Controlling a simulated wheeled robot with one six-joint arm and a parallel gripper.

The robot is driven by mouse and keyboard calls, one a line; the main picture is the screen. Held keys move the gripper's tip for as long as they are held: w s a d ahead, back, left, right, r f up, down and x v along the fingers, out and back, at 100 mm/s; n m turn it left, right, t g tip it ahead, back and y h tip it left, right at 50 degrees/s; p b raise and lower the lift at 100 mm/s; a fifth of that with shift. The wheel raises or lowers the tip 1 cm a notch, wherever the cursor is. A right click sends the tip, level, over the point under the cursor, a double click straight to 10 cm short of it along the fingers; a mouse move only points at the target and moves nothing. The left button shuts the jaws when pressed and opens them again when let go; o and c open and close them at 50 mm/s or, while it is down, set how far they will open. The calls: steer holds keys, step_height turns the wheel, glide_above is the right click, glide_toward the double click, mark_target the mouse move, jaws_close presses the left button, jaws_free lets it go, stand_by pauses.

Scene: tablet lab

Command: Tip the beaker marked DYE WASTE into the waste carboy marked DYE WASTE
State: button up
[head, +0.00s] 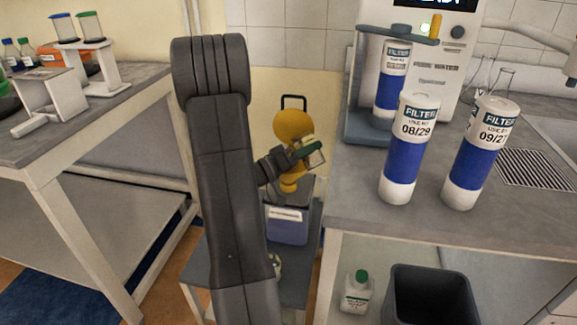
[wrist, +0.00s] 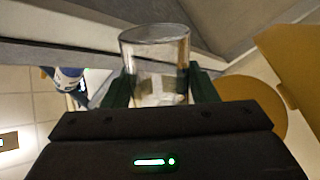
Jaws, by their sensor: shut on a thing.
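My gripper (head: 308,151) is shut on a clear glass beaker (wrist: 157,50), which sits between its dark green fingers (wrist: 160,85). In the head view the beaker (head: 317,155) looks tilted, in front of the right side of a yellow funnel (head: 290,122). A pale label patch shows on the beaker, but its words cannot be read. I cannot tell how much liquid is in it. The funnel stands above a carboy (head: 287,230) with bluish contents and a white label too small to read. In the wrist view a yellow shape, likely the funnel (wrist: 265,110), is at the right.
A bench at the right (head: 350,200) holds two filter cartridges (head: 410,150) (head: 475,155) and a water unit (head: 440,75). A black bin (head: 430,295) and a white bottle (head: 357,290) are below. A left bench (head: 120,85) carries a rack and bottles.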

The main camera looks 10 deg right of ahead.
mark_target(307, 168)
steer(key=m+b, duration=0.1)
steer(key=f+m, duration=0.1)
steer(key=shift+s+m+g+b, duration=0.15)
steer(key=shift+m+g+b, duration=0.15)
steer(key=shift+g+b, duration=0.1)
steer(key=s+m+b, duration=0.1)
steer(key=m, duration=0.1)
steer(key=s+d+f+m+g+b, duration=0.1)
steer(key=m, duration=0.1)
steer(key=s+f+m+y+b, duration=0.1)
steer(key=shift+d+m, duration=0.3)
steer(key=shift+m, duration=0.1)
steer(key=shift+s+d+f+m+y+b, duration=0.1)
steer(key=shift+s+f+m+y+b, duration=0.1)
steer(key=shift+f+m+b, duration=0.3)
steer(key=shift+s+d+f+m+y+b, duration=0.1)
steer(key=shift+s+f+m+y+b, duration=0.1)
steer(key=shift+f+m+b, duration=0.2)
